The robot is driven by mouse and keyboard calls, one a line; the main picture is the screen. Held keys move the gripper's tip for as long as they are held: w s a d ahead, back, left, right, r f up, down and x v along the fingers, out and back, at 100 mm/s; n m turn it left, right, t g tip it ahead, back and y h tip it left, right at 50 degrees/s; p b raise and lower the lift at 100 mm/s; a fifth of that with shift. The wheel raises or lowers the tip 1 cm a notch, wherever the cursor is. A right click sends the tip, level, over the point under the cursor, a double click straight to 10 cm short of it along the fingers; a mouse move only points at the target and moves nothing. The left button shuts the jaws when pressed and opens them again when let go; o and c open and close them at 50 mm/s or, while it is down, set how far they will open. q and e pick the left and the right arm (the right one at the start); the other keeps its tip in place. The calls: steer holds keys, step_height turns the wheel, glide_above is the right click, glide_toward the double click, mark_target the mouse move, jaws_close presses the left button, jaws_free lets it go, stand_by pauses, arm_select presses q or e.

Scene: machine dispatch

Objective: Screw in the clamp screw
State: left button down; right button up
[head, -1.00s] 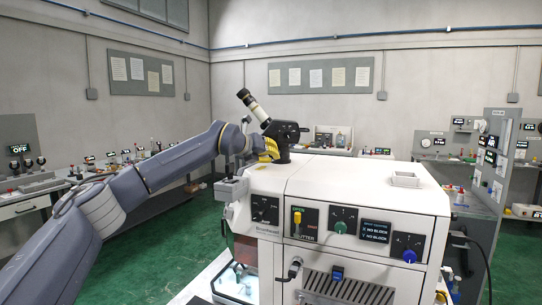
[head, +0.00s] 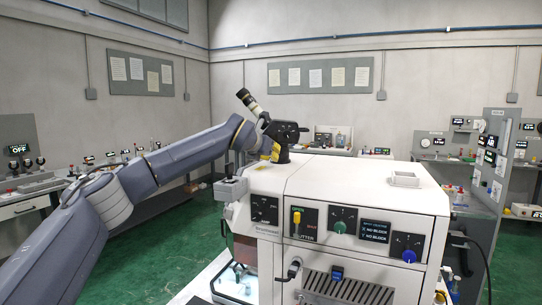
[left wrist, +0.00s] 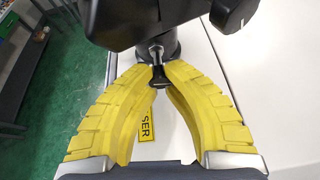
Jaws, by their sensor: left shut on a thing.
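The clamp screw (left wrist: 157,55) shows in the left wrist view as a silver shaft with a dark head below it, running into a black mount (left wrist: 168,40). My left gripper (left wrist: 160,76) is shut on the screw's head, with its yellow fingertips at either side. The fingers partly cover the head. In the head view, my left gripper (head: 270,153) is at the foot of the black microscope-like eyepiece unit (head: 284,132) on top of the white machine; the screw is too small to make out there. My right gripper is in neither view.
The white machine (head: 375,187) carries a front panel with knobs and a yellow shutter lever (head: 297,220). A grey joystick box (head: 230,187) stands at its left. A yellow label (left wrist: 148,125) lies below the fingers. Benches line the walls; the green floor is open.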

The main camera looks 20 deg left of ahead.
arm_select(q)
steer(key=shift+r+m+y, duration=0.15)
steer(key=shift+m+y, duration=0.15)
steer(key=shift+y, duration=0.1)
stand_by(0.4)
steer(key=c, duration=1.2)
jaws_free()
steer(key=v, duration=1.2)
steer(key=shift+s, duration=0.15)
